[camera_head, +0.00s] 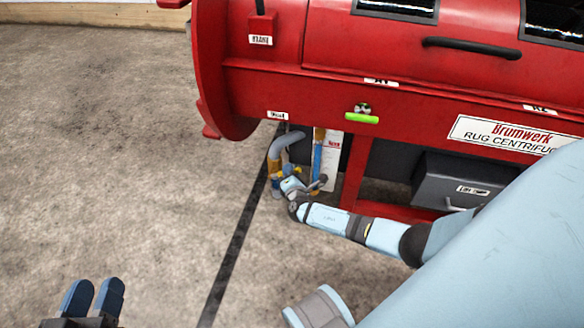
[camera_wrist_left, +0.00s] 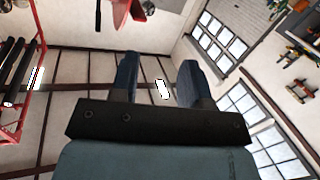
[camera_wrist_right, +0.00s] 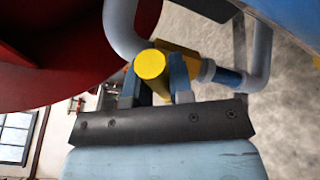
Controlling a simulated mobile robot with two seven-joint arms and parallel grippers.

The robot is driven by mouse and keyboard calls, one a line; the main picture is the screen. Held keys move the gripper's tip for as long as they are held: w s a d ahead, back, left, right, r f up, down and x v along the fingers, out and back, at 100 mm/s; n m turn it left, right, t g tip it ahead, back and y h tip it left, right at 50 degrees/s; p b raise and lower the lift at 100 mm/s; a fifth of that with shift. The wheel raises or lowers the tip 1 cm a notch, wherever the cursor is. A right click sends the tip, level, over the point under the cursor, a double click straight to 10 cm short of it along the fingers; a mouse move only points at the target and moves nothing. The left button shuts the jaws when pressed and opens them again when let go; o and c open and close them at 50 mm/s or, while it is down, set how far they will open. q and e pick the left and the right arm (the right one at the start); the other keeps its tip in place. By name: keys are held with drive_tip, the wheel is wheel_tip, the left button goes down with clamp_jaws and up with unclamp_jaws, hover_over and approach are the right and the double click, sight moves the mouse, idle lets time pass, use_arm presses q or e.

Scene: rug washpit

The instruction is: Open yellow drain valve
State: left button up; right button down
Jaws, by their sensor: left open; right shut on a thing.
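The yellow drain valve (camera_head: 275,184) sits low on the grey drain pipe (camera_head: 287,142) under the left end of the red centrifuge. In the right wrist view the valve's yellow round end (camera_wrist_right: 150,64) is close, between and just beyond my fingertips. My right gripper (camera_wrist_right: 158,80) is shut on the yellow valve; the exact contact is partly hidden. In the head view my right gripper (camera_head: 284,181) is small at the valve. My left gripper (camera_head: 93,292) is open and empty at the lower left; its spread fingers show in the left wrist view (camera_wrist_left: 158,78).
The red rug centrifuge (camera_head: 280,85) overhangs the valve. A blue-and-yellow vertical pipe (camera_head: 317,160) and a red frame leg (camera_head: 353,170) stand just right of it. A grey box (camera_head: 440,180) is farther right. The concrete floor (camera_head: 110,170) on the left is clear.

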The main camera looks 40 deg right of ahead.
use_arm(q)
drive_tip(key=shift+s+d+f+n+p, duration=0.2)
drive_tip(key=shift+s+f+n+p, duration=0.05)
drive_tip(key=shift+s+n+p, duration=0.15)
use_arm(e)
drive_tip(key=shift+w+a+r+n, duration=0.1)
drive_tip(key=shift+w+r+n, duration=0.1)
drive_tip(key=shift+r+n, duration=0.2)
use_arm(q)
drive_tip(key=shift+r, duration=0.25)
use_arm(e)
drive_tip(key=c, duration=1)
unclamp_jaws()
use_arm(q)
drive_tip(key=shift+w+r, duration=0.15)
use_arm(e)
drive_tip(key=shift+f, duration=0.1)
